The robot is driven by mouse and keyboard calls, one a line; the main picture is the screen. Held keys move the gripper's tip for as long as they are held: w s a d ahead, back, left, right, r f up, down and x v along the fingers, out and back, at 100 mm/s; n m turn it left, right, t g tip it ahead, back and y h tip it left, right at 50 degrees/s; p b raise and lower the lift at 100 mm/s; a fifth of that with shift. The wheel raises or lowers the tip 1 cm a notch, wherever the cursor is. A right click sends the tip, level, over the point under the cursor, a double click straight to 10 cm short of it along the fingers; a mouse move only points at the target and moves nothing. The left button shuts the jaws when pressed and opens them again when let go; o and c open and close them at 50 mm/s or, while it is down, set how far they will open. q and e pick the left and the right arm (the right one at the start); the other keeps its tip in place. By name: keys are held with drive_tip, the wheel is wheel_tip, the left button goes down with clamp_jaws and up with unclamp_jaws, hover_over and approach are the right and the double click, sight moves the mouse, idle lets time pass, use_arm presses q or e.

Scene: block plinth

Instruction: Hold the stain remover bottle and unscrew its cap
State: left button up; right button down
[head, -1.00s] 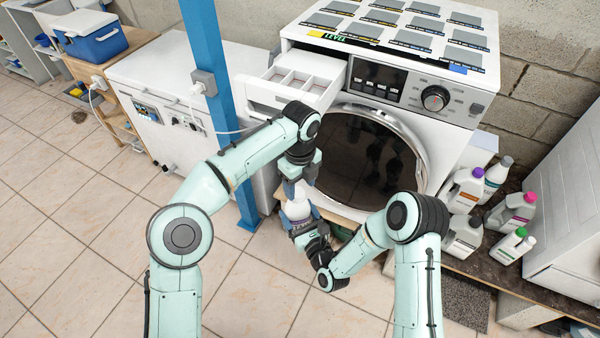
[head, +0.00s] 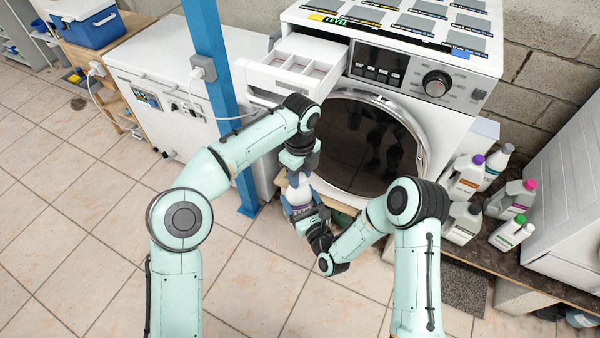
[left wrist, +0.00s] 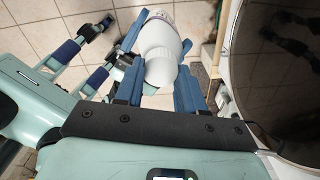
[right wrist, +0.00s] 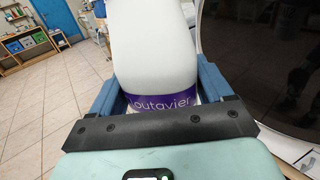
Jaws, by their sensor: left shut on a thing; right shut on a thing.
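The stain remover bottle (head: 299,194) is white with a purple band and is held upright in front of the washing machine. My right gripper (head: 302,211) is shut around its lower body. In the right wrist view, the bottle (right wrist: 155,50) stands between the blue fingers, its purple label partly readable. My left gripper (head: 298,171) comes from above and is shut on the white cap (left wrist: 160,68), which lies between its blue fingers in the left wrist view. The cap is mostly hidden in the head view. I cannot tell whether it has turned or is loose.
A washing machine (head: 462,110) with an open detergent drawer (head: 275,82) stands right behind the grippers. A blue post (head: 208,50) is to their left. Several bottles (head: 465,175) stand on a low shelf at the right. The tiled floor (head: 80,220) is clear at the left.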

use_arm(q)
drive_tip(key=n, duration=0.7)
drive_tip(key=shift+w+d+r, duration=0.15)
drive_tip(key=shift+w+r, duration=0.05)
drive_tip(key=shift+w, duration=0.05)
drive_tip(key=n, duration=0.7)
drive_tip(key=shift+w+r+n, duration=0.1)
drive_tip(key=shift+n, duration=0.2)
drive_tip(key=n, duration=1.3)
drive_tip(key=shift+a, duration=0.25)
drive_tip(key=shift+r, duration=0.2)
drive_tip(key=shift+r, duration=0.9)
drive_tip(key=shift+a+r, duration=0.1)
